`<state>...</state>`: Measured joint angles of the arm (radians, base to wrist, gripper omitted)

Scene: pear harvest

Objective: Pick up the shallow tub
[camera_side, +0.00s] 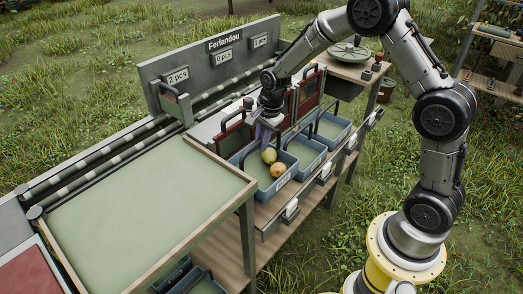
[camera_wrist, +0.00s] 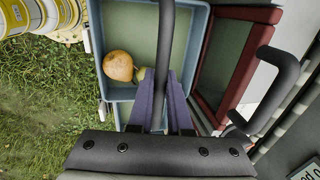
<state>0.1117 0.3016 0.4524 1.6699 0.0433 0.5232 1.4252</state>
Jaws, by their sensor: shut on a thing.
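A blue shallow tub (camera_side: 268,191) stands at the left end of a row of blue tubs. It holds a yellow-green pear (camera_side: 269,155) and an orange-toned pear (camera_side: 278,170). In the wrist view the tub (camera_wrist: 197,30) shows with its dark bar handle (camera_wrist: 166,45) and the orange-toned pear (camera_wrist: 119,66); the other pear is mostly hidden by the fingers. My gripper (camera_side: 262,138) reaches down from above at the tub's handle. In the wrist view my purple gripper fingers (camera_wrist: 160,85) are shut on the handle. Whether the tub is lifted off its support I cannot tell.
More blue tubs (camera_side: 304,153) stand close on the right. Red-framed tubs (camera_side: 307,90) are behind; one (camera_wrist: 222,70) sits close beside in the wrist view. A large green-topped table (camera_side: 140,215) is at left. A sign panel (camera_side: 210,62) and rollers (camera_side: 110,152) lie behind.

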